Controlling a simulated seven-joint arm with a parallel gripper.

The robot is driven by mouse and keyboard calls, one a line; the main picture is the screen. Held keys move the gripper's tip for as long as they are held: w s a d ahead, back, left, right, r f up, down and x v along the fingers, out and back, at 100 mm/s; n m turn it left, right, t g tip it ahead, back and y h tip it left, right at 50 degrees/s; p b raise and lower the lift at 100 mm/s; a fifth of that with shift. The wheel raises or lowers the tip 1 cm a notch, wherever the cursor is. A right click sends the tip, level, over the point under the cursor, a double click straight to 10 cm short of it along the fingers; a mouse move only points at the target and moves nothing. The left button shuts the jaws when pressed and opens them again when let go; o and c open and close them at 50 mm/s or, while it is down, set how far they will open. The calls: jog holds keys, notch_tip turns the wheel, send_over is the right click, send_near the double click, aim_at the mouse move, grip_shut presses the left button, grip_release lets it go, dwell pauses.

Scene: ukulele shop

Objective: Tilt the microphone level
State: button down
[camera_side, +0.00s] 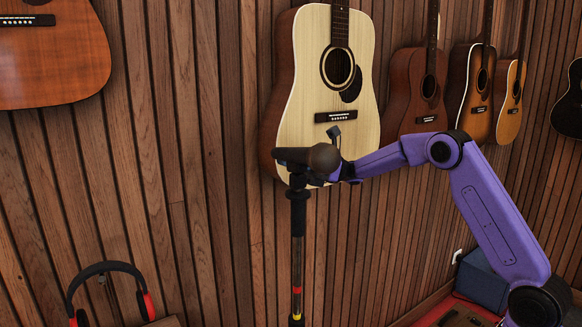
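The microphone (293,155) is black with a dark rounded head at its right end. It sits on top of an upright black stand (299,226) with a red and yellow band low down. In this view the microphone lies close to horizontal, its head perhaps slightly lower. My gripper (334,136) is right at the head end, and the head overlaps it. One dark finger shows above the head; the rest is hidden, so I cannot tell its opening or whether it touches the microphone.
Several guitars hang on the slatted wood wall; a pale one (310,60) is behind the microphone. Red and black headphones (98,269) are at lower left. A blue box (483,281) and a red surface (452,308) are at lower right. Space left of the stand looks clear.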

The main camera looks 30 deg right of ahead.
jog(key=shift+s+a+r, duration=0.1)
jog(key=shift+a+r, duration=0.2)
jog(key=shift+r, duration=0.05)
dwell(0.3)
jog(key=shift+f, duration=0.1)
jog(key=w+a+f+v, duration=0.1)
jog(key=w+f+v, duration=0.1)
jog(key=v, duration=1.1)
jog(key=shift+s+a+f+m+t+y, duration=0.8)
jog(key=shift+s+a+f+y, duration=1)
jog(key=shift+f, duration=0.9)
jog(key=shift+d+r+x, duration=0.3)
jog(key=shift+r+x, duration=0.05)
jog(key=shift+x, duration=1.75)
jog(key=shift+d+r+x, duration=0.25)
jog(key=shift+r+x, duration=0.1)
jog(key=shift+x, duration=1.7)
jog(key=shift+d+r+x, duration=0.3)
jog(key=shift+r+x, duration=0.1)
jog(key=shift+x, duration=1.7)
